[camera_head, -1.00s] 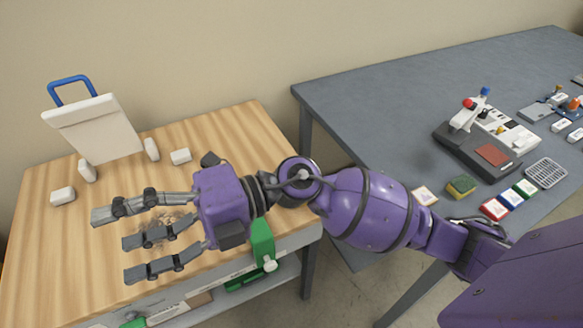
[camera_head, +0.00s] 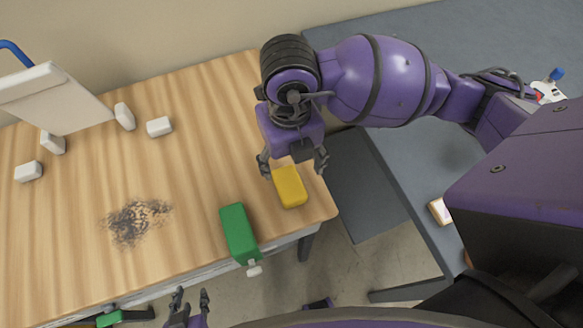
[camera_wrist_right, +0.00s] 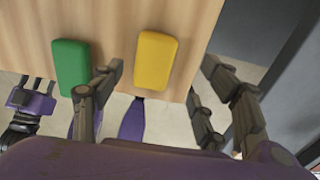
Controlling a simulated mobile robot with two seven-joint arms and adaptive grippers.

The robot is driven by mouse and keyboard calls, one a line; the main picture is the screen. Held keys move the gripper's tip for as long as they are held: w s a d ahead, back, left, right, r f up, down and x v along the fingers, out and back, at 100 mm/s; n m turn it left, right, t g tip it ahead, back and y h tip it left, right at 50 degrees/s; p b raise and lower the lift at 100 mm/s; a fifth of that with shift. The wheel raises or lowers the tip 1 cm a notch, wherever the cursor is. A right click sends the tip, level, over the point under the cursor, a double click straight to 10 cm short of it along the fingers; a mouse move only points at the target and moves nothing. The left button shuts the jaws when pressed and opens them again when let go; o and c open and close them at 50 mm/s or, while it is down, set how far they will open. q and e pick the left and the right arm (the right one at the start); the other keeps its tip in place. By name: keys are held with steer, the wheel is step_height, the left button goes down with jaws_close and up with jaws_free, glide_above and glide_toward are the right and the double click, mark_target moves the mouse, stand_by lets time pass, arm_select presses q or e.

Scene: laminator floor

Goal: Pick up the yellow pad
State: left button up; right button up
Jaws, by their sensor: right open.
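The yellow pad (camera_head: 290,187) lies on the wooden table near its right front corner. In the right wrist view the yellow pad (camera_wrist_right: 155,62) shows ahead, between the spread fingers. My right gripper (camera_head: 293,163) is open and empty, pointing down just behind and above the pad; its fingers also show in the wrist view (camera_wrist_right: 160,85). I cannot tell if they touch the pad. My left gripper (camera_head: 190,303) is at the bottom edge of the head view, in front of the table and partly cut off; its jaw state is unclear.
A green block (camera_head: 238,232) lies left of the pad at the table's front edge. White blocks (camera_head: 159,127) and a white board (camera_head: 55,98) stand further back. A dark smudge (camera_head: 135,220) marks the wood. The grey table (camera_head: 440,150) stands to the right, across a gap.

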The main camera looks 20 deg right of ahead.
mark_target(289, 183)
steer(key=shift+s+a+f, duration=0.2)
steer(key=shift+s+f, duration=0.1)
steer(key=shift+f, duration=0.35)
steer(key=shift+s+a+f, duration=0.2)
steer(key=shift+s+f, duration=0.1)
steer(key=shift+f, duration=0.3)
step_height(289, 183, down, 4)
steer(key=shift+f, duration=0.5)
arm_select(q)
steer(key=shift+s+a+f, duration=0.15)
steer(key=shift+s+a, duration=0.2)
steer(key=shift+s, duration=0.1)
arm_select(e)
steer(key=shift+c, duration=0.3)
steer(key=c, duration=1.2)
